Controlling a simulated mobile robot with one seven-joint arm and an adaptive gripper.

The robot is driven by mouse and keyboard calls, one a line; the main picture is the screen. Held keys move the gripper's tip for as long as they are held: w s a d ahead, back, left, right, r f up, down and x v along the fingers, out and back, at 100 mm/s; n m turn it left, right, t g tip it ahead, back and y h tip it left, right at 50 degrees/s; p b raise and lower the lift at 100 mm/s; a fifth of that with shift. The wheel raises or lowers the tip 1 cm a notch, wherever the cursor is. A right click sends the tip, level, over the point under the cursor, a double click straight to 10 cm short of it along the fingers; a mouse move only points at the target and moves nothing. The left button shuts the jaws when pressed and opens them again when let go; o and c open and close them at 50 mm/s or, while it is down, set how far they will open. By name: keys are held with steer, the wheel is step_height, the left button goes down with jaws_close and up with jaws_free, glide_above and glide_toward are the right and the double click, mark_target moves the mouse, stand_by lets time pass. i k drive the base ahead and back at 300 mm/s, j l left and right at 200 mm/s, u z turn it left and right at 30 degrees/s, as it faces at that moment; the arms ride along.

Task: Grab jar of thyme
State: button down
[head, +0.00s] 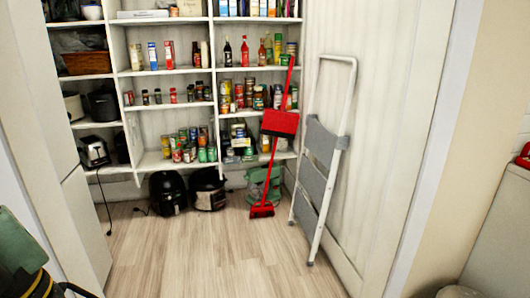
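No jar can be told as thyme at this size. Small jars (146,97) stand in a row on a middle shelf of the white corner shelving (160,75), upright and apart from one another. More jars and cans (188,140) stand crowded on the shelf below. Other jars and cans (250,95) fill the section to the right, partly behind a red broom. Labels are too small to read. My gripper is not in view.
A red broom and dustpan (280,122) lean before the right shelves. A folded step ladder (322,160) leans at the right wall. Black appliances (167,192) stand on the floor under the shelves. The wooden floor (215,255) in front is clear.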

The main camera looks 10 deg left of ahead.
mark_target(158, 98)
steer(key=i+u, duration=0.3)
steer(key=i, duration=1.15)
steer(key=i+u, duration=0.4)
steer(key=i, duration=0.2)
steer(key=i+l+u, duration=0.2)
steer(key=i+u, duration=0.2)
steer(key=i, duration=0.25)
steer(key=i+j+u, duration=0.1)
steer(key=i, duration=0.45)
steer(key=i+j, duration=0.1)
steer(key=i, duration=0.4)
steer(key=j+u, duration=0.05)
